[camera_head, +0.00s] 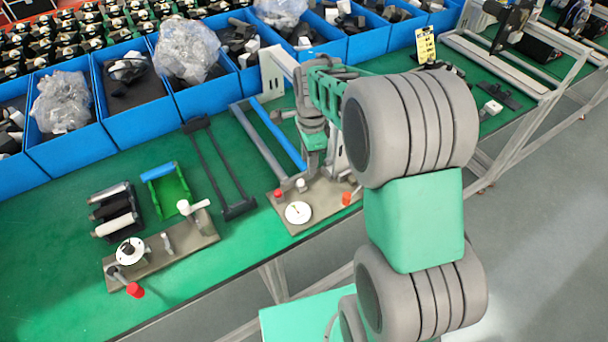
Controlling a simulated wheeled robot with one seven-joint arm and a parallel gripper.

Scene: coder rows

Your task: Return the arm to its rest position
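My arm (415,220) rises from the lower middle, grey and green, and bends over the edge of the green workbench (60,230). Its far end, my gripper (314,155), hangs downward over the bench, above or just behind a grey fixture plate (325,202). The fingers are small and partly lost among the green and grey parts, so I cannot tell whether they are open or shut. I see no object clearly held.
Blue bins (70,138) with plastic bags and dark parts line the back. A second fixture plate (190,245), a green tray (170,190) and a black roller rack (115,213) lie left. A metal-framed conveyor (500,68) stands right. Grey floor (550,240) is open at lower right.

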